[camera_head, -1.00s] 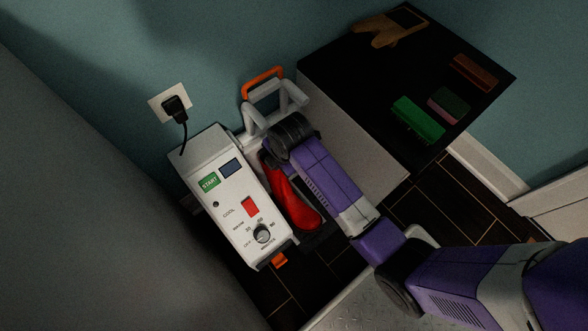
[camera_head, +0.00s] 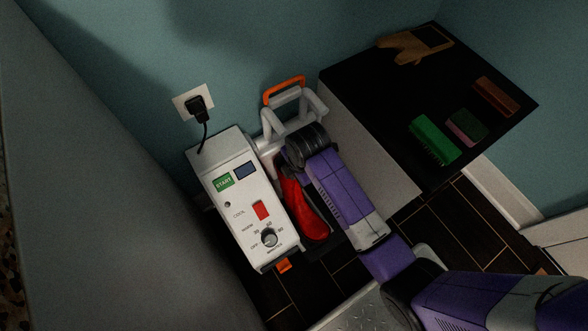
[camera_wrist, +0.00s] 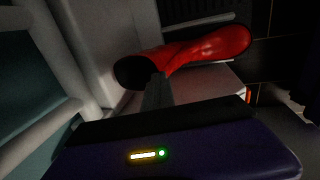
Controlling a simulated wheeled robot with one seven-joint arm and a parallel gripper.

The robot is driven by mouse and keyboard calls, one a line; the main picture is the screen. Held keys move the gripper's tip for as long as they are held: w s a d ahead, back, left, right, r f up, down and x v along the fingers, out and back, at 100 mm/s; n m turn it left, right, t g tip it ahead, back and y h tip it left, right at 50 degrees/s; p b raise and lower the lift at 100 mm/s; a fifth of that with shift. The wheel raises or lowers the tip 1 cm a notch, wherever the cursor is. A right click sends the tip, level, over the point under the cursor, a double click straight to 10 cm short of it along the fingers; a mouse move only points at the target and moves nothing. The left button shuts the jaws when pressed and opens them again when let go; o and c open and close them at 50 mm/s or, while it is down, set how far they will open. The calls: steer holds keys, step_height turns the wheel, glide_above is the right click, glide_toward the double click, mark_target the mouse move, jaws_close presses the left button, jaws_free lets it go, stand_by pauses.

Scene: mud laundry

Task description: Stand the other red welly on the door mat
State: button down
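The red welly (camera_head: 306,212) lies between the white dryer unit and my arm in the head view, partly covered by my arm. In the wrist view the red welly (camera_wrist: 205,50) shows its dark open top at the left and its foot at the right. A grey finger of my gripper (camera_wrist: 157,90) reaches the rim of the open top and overlaps it. Only one finger shows clearly, so I cannot tell whether it grips the rim. In the head view my gripper is hidden behind my arm. I cannot make out a door mat.
The white dryer box (camera_head: 240,200) stands left of the welly, with white tube frames (camera_head: 292,118) behind it. Dark tiled floor (camera_head: 455,215) is open at the right.

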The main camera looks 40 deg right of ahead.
steer(key=s+g+p, duration=0.2)
steer(key=s+p, duration=0.2)
steer(key=s, duration=0.2)
steer(key=shift+a+r, duration=0.25)
steer(key=shift+a, duration=0.1)
